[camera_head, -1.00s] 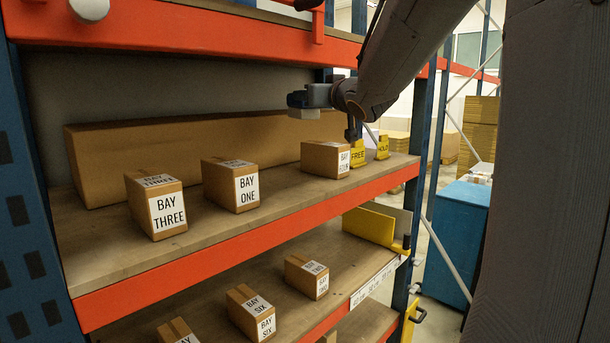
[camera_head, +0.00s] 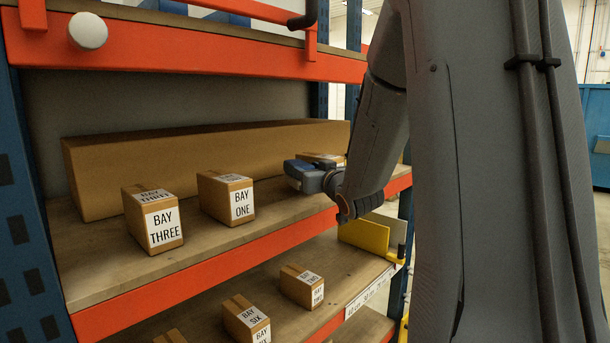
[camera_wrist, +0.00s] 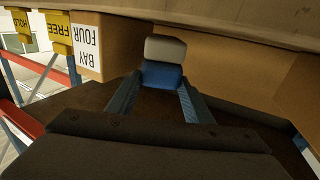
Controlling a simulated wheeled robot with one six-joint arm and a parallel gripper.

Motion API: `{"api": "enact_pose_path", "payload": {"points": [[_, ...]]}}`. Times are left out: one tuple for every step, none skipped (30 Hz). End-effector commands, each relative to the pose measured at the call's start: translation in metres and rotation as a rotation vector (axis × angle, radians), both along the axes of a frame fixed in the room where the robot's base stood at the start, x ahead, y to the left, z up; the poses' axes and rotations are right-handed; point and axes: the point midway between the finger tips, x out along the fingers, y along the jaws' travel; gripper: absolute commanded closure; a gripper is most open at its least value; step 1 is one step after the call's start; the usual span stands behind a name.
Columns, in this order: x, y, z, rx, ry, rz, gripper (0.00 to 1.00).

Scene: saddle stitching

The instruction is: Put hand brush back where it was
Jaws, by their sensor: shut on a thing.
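The hand brush (camera_wrist: 164,74), a blue block with a pale grey end, is at the tips of my gripper (camera_wrist: 160,92) in the wrist view. My gripper is shut on its blue part. In the head view my gripper (camera_head: 318,178) is low over the upper shelf board (camera_head: 110,250), right of the BAY ONE box (camera_head: 226,197). The brush's bristles cannot be made out there. The BAY FOUR box (camera_wrist: 88,45) shows beside the brush in the wrist view, apart from it; in the head view it is mostly hidden behind my arm.
A long brown carton (camera_head: 100,170) lies along the back of the shelf. The BAY THREE box (camera_head: 153,217) stands left. Yellow FREE (camera_wrist: 60,28) and HOLD (camera_wrist: 21,18) tags show in the wrist view. An orange beam (camera_head: 200,270) edges the shelf; smaller boxes stand below.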

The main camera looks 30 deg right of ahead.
Motion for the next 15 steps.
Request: {"api": "enact_pose_path", "payload": {"points": [[0.000, 0.000, -0.007, 0.002, 0.002, 0.001, 0.84], [0.000, 0.000, -0.011, 0.001, 0.002, 0.001, 0.84], [0.000, 0.001, -0.014, 0.001, 0.001, 0.001, 0.84], [0.000, 0.001, -0.016, 0.001, 0.000, 0.001, 0.84], [0.000, 0.000, -0.017, 0.001, 0.000, 0.001, 0.84], [0.000, 0.000, -0.018, 0.000, -0.001, 0.000, 0.84], [0.000, 0.000, -0.018, 0.000, -0.001, 0.000, 0.84], [0.000, 0.000, -0.018, 0.000, -0.002, 0.000, 0.84], [0.000, 0.000, -0.018, 0.000, -0.002, 0.000, 0.84], [0.000, 0.000, -0.018, 0.000, -0.002, 0.000, 0.84], [0.000, 0.000, -0.018, 0.000, -0.002, 0.000, 0.84], [0.000, 0.000, -0.018, 0.000, -0.002, 0.000, 0.84], [0.000, 0.000, -0.018, 0.000, -0.002, 0.000, 0.84], [0.000, 0.000, -0.019, 0.000, -0.002, 0.000, 0.84], [0.000, 0.000, -0.020, 0.000, -0.002, 0.000, 0.84]]}}
